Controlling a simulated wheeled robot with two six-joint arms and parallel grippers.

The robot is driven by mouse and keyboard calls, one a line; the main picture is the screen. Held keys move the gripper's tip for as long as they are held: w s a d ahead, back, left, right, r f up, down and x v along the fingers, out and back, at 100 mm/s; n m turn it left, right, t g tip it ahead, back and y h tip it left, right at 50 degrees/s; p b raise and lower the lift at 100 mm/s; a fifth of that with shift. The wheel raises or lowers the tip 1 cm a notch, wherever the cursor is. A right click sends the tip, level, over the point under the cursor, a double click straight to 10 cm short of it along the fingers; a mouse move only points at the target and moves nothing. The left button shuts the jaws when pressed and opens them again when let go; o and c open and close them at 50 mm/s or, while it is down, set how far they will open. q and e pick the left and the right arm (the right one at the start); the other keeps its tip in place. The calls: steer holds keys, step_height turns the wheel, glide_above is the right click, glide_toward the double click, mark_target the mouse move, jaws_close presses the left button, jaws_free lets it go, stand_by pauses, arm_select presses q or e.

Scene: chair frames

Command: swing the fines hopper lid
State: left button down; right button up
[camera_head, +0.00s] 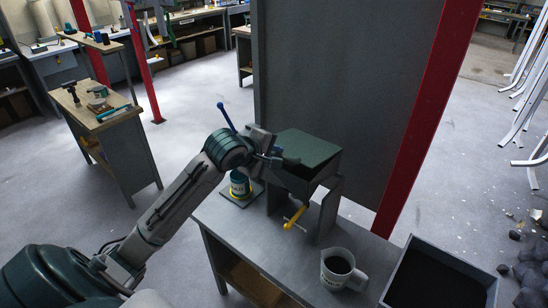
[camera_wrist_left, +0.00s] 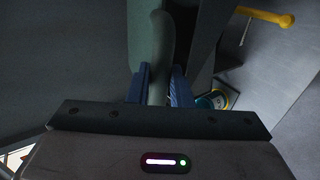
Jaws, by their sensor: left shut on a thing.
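The fines hopper (camera_head: 320,186) is a grey box raised on supports on the grey bench. Its dark green lid (camera_head: 307,147) lies over the top; I cannot tell whether it is fully closed. My left gripper (camera_head: 277,158) is at the lid's left edge. In the left wrist view, the blue fingers of the left gripper (camera_wrist_left: 160,88) are shut on a curved grey-green lid handle (camera_wrist_left: 158,50). The green lid also shows there (camera_wrist_left: 143,35), behind the handle. My right gripper is not in view.
A yellow-handled lever (camera_head: 296,216) sticks out below the hopper. A bin of dark material (camera_head: 405,262) is at the right. A grey panel (camera_head: 345,80) and red post (camera_head: 425,120) rise behind.

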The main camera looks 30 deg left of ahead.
arm_select(q)
steer(key=r, duration=0.1)
steer(key=w+r, duration=0.1)
steer(key=r, duration=0.1)
steer(key=w+r, duration=0.1)
steer(key=r, duration=0.1)
steer(key=shift+w+r, duration=0.1)
steer(key=shift+r, duration=0.05)
stand_by(0.3)
steer(key=shift+r, duration=0.1)
steer(key=shift+w+d+r, duration=0.1)
steer(key=shift+w+r, duration=0.8)
steer(key=shift+r, duration=0.2)
steer(key=shift+w+d+r, duration=0.1)
steer(key=shift+w+r, duration=0.75)
steer(key=shift+r, duration=0.2)
steer(key=shift+w+d+r, duration=0.1)
steer(key=shift+w+r, duration=0.8)
steer(key=shift+w, duration=0.2)
steer(key=shift+w+d+r, duration=0.1)
steer(key=shift+w+r, duration=0.75)
steer(key=shift+w, duration=0.25)
